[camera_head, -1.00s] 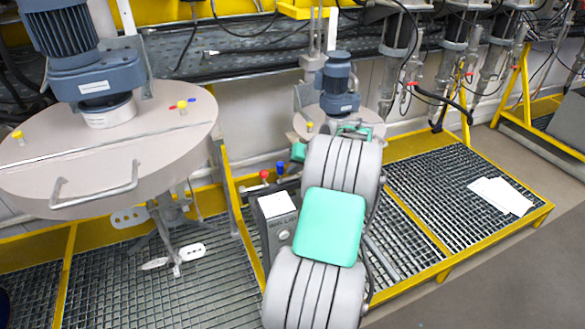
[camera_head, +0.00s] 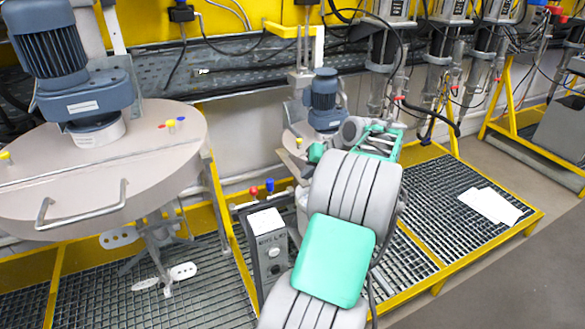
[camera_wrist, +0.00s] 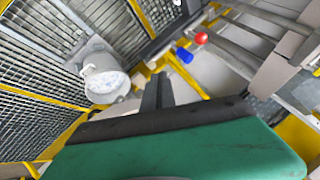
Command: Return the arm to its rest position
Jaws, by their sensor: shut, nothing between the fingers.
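My arm rises through the bottom middle of the head view, with its grey links and green pad in front of the grating. Its far end bends back beside the smaller agitator (camera_head: 323,98). My gripper's fingers are hidden in the head view. In the wrist view my gripper (camera_wrist: 158,90) shows as dark, narrow fingers close together beyond the green and black wrist cover. It is shut and empty. It points toward yellow framing near a blue knob (camera_wrist: 184,55) and a red knob (camera_wrist: 201,38), apart from both as far as I can tell.
A large round lid (camera_head: 110,165) with a blue motor (camera_head: 60,55) stands at left. A grey control box (camera_head: 268,250) is close beside my arm. A pale cylindrical vessel (camera_wrist: 103,78) shows in the wrist view. White sheets (camera_head: 490,206) lie on the right grating. Open floor lies right.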

